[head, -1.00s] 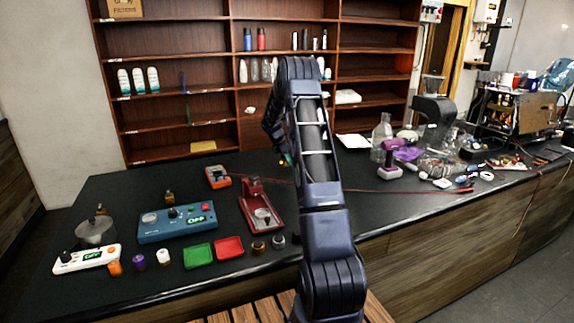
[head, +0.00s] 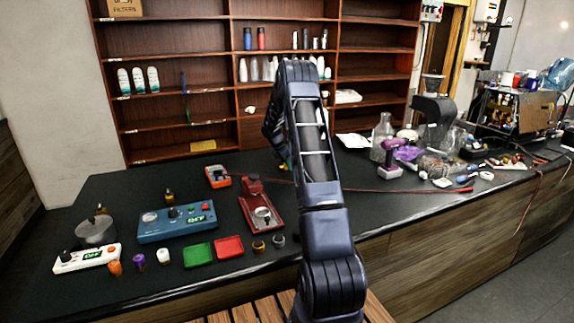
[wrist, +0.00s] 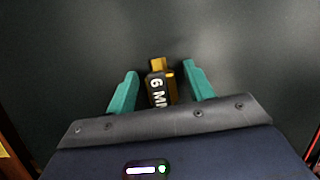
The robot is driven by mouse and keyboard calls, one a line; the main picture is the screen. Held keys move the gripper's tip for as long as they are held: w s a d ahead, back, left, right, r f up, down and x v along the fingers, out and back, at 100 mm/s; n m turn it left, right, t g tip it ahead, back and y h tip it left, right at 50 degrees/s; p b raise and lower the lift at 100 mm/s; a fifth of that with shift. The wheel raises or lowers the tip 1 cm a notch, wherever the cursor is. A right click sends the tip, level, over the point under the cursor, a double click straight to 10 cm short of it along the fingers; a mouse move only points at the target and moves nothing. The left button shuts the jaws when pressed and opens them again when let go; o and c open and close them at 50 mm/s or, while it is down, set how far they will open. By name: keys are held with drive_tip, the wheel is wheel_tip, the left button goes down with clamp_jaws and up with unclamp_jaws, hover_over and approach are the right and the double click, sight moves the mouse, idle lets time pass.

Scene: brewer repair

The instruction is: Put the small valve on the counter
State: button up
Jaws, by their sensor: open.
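In the wrist view a small brass-and-black valve (wrist: 158,88) with white lettering sits on a dark surface that looks like the counter top. My gripper (wrist: 161,69) is open, with one teal finger on each side of the valve. In the head view my arm hides the gripper and this valve. The black counter (head: 340,220) runs across the picture.
On the counter's left are a blue tester box (head: 177,222), a red stand (head: 261,207), a green tray (head: 198,255) and a red tray (head: 229,246). A purple drill (head: 402,152) and bottles crowd the right. Shelves (head: 190,60) stand behind.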

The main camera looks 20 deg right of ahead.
drive_tip(key=v, duration=1.2)
drive_tip(key=s+a+r+m+t+y, duration=0.1)
drive_tip(key=s+a+r+m, duration=0.35)
drive_tip(key=s+r, duration=0.6)
drive_tip(key=s+a+r+m+t+y, duration=0.1)
drive_tip(key=s+a+r+m, duration=0.35)
drive_tip(key=s+r, duration=0.65)
drive_tip(key=s+a+f+m+t, duration=0.1)
drive_tip(key=s+a+f+m, duration=0.1)
drive_tip(key=s, duration=0.9)
drive_tip(key=s+a+f+m+y, duration=0.1)
drive_tip(key=s+a+f+m, duration=0.1)
drive_tip(key=s, duration=0.9)
drive_tip(key=s+a+f+m+t+y, duration=0.1)
drive_tip(key=s+a+m, duration=0.3)
drive_tip(key=s, duration=0.7)
drive_tip(key=shift+s+f+m+t, duration=0.3)
drive_tip(key=shift+f+m, duration=0.1)
drive_tip(key=shift+m, duration=0.1)
